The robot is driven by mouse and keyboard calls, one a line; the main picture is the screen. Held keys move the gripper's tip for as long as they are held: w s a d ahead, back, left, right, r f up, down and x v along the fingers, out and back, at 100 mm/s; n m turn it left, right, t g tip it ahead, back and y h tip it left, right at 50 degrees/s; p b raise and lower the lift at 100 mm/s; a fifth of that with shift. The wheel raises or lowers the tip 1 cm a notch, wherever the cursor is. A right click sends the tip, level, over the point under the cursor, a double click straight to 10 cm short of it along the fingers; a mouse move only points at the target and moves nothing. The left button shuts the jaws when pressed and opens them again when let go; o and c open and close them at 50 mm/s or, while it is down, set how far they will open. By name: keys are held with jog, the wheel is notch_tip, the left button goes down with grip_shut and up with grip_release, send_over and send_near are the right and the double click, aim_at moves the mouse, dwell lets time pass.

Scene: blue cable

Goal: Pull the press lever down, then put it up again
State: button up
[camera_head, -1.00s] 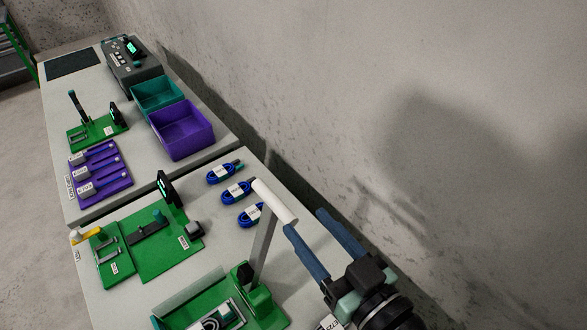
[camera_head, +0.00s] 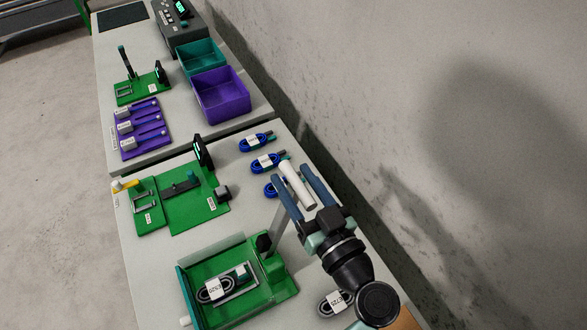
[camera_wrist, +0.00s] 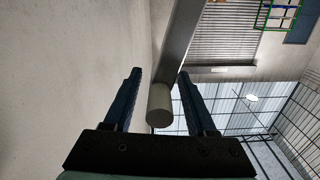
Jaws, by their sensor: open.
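The press lever is a grey bar with a white cylindrical handle (camera_head: 297,186) at its top, rising from the green press (camera_head: 281,279) on the near table. The lever stands up, leaning toward the wall. My gripper (camera_head: 293,180) is open, with its two blue fingers on either side of the white handle. In the wrist view the handle (camera_wrist: 159,105) sits between the spread fingers (camera_wrist: 158,75), with a visible gap to each. A bundled grey cable (camera_head: 214,290) with a label lies in the green press tray.
Blue cable bundles (camera_head: 265,162) lie on the table behind the lever. A green fixture (camera_head: 180,205) stands to the left. Purple (camera_head: 221,96) and teal (camera_head: 201,60) bins stand on the farther table. The wall runs close along the right.

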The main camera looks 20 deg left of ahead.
jog(key=shift+w+a, duration=0.35)
jog(key=shift+a, duration=0.05)
grip_shut()
jog(key=shift+d, duration=0.1)
dwell(1.2)
